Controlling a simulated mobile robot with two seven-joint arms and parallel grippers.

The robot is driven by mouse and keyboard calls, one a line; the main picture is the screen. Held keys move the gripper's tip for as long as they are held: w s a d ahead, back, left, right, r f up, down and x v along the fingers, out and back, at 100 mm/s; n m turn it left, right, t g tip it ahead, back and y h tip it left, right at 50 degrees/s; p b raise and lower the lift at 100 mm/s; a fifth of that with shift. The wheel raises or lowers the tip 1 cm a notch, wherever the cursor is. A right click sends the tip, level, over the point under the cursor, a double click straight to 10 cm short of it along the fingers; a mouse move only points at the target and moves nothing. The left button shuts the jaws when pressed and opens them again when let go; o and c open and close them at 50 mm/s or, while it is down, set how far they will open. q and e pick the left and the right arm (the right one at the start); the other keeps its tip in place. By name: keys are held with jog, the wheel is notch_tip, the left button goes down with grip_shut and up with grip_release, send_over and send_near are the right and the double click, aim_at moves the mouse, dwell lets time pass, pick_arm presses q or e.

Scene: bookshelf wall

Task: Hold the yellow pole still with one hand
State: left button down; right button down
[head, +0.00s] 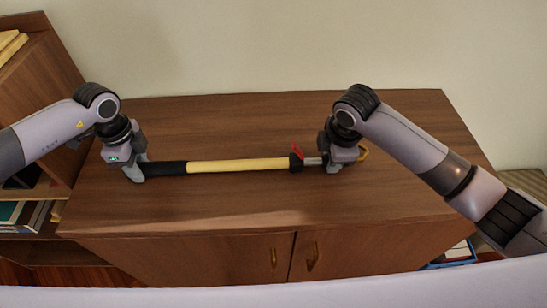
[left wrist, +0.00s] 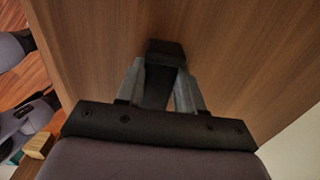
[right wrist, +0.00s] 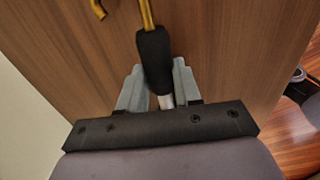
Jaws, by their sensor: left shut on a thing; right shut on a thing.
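The yellow pole (head: 240,165) lies level, left to right, over the brown cabinet top. It has a long black grip at its left end, and a black collar with a red lever and a bare metal rod to the right. My left gripper (head: 138,170) is shut on the black grip, whose end pokes out between the fingers in the left wrist view (left wrist: 165,48).
The cabinet top (head: 230,120) is otherwise bare, with free room behind and in front of the pole. Its doors have brass handles (head: 312,256) in front. A bookshelf (head: 35,85) with books stands at the left. A pale wall is behind.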

aim_at(392, 161)
jog(key=shift+d, duration=8.1)
jog(key=c, duration=0.6)
grip_release()
jog(key=shift+a, duration=0.1)
jog(key=r, duration=0.4)
jog(key=s+r, duration=0.1)
jog(key=r, duration=0.3)
jog(key=s+r, duration=0.1)
jog(key=r, duration=0.3)
jog(key=shift+s, duration=0.15)
